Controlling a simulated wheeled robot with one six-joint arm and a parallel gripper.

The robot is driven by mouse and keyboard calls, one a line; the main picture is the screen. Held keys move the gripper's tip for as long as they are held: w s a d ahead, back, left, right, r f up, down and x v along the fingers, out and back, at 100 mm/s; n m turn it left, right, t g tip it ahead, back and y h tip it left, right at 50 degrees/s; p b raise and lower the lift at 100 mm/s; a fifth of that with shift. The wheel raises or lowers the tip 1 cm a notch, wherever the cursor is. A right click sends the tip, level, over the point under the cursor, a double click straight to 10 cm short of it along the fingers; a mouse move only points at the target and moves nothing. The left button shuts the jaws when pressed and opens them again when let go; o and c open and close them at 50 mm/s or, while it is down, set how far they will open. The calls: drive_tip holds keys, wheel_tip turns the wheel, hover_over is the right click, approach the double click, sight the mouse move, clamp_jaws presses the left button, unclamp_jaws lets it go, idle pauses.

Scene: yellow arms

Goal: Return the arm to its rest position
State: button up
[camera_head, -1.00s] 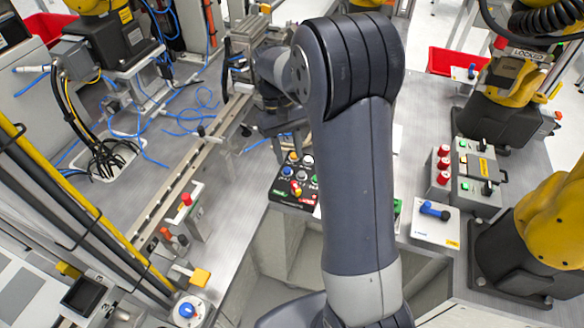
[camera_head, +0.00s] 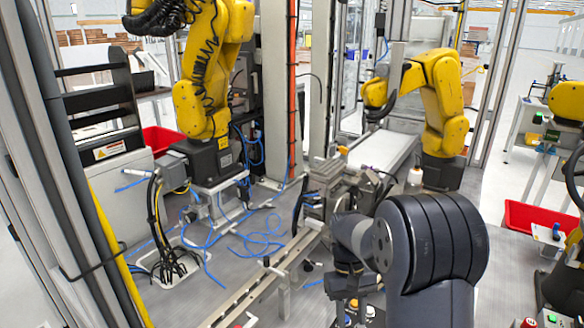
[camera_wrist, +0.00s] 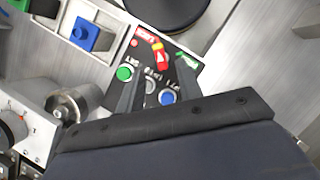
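My dark grey arm (camera_head: 435,240) is bent at the lower right of the head view. My gripper (camera_wrist: 158,88) shows in the wrist view as two dark fingers standing apart, with nothing between them. They point toward a dark control panel (camera_wrist: 143,62) with a green button (camera_wrist: 125,73), a blue button (camera_wrist: 168,98) and a red and yellow switch (camera_wrist: 160,54). The fingers seem to be above the panel and apart from it. In the head view the wrist hides most of the fingers.
A metal rail (camera_head: 262,278) runs beside my wrist. Yellow robot arms stand at the back left (camera_head: 205,80) and back right (camera_head: 440,100). Loose blue cables (camera_head: 262,240) lie on the bench. A blue switch (camera_wrist: 90,34) sits on a white box near the panel.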

drive_tip(key=x, duration=0.5)
drive_tip(key=shift+f, duration=0.1)
